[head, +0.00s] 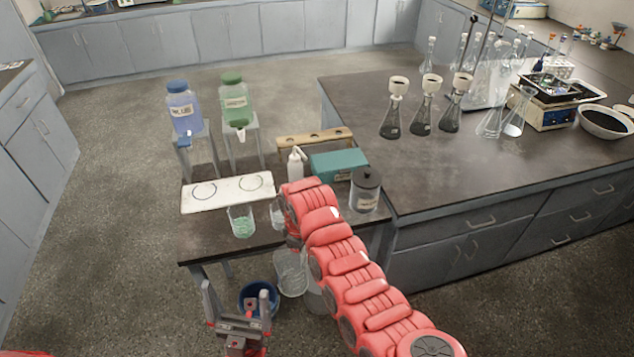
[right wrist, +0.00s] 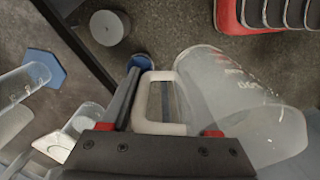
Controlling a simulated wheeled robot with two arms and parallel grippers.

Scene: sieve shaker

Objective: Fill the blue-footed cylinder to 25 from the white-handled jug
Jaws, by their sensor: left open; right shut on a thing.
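My right gripper (right wrist: 158,95) is shut on the white handle (right wrist: 155,128) of a translucent jug (right wrist: 230,100). The jug has faint red markings; its liquid level is hard to make out. In the head view the jug (head: 291,273) hangs off the small table's front edge, and my red right arm hides the gripper. The blue hexagonal foot (right wrist: 43,68) of a clear graduated cylinder (right wrist: 20,86) shows at the left of the right wrist view, apart from the jug. I cannot read its level. My left gripper (head: 240,312) is open and empty, low in front of the table.
The small dark table (head: 205,240) holds a beaker of green material (head: 241,222), a white two-ring board (head: 228,193), a white bottle (head: 296,163), a teal box (head: 338,165) and a lidded jar (head: 366,190). A blue bucket (head: 255,298) stands below. Floor at left is clear.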

